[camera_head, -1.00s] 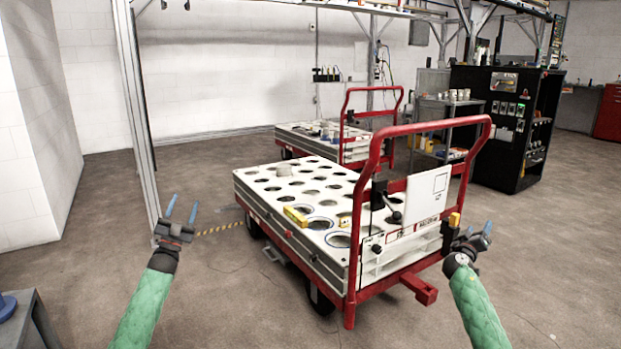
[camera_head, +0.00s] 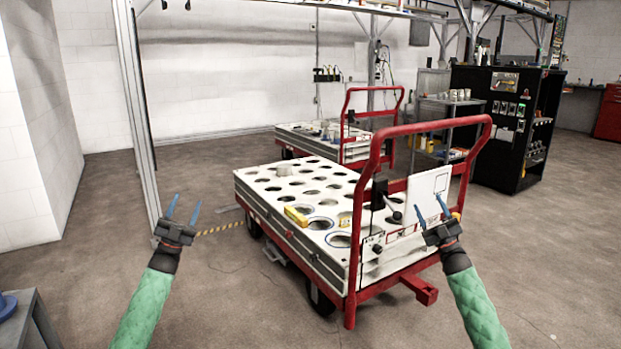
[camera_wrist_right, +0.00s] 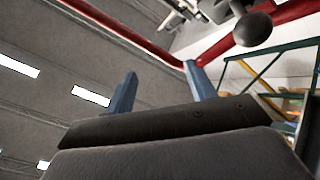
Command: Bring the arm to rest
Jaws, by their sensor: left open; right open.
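My left gripper (camera_head: 183,210) is at the left of the head view, its two blue fingers apart and pointing up, with nothing between them. My right gripper (camera_head: 431,209) is at the right, in front of the cart's handle end in the picture. Its blue fingers are also apart, pointing up and empty. In the right wrist view my right gripper (camera_wrist_right: 160,90) shows both fingers spread, with the ceiling behind and part of a red rail near one fingertip. I cannot tell how close that rail is.
A red-framed cart (camera_head: 420,289) with a white top full of round holes stands in the middle. A yellow object (camera_head: 296,216) lies on it. A metal post (camera_head: 141,130) rises beside my left gripper. A second cart (camera_head: 300,139) stands behind. A grey table (camera_head: 30,325) is at lower left.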

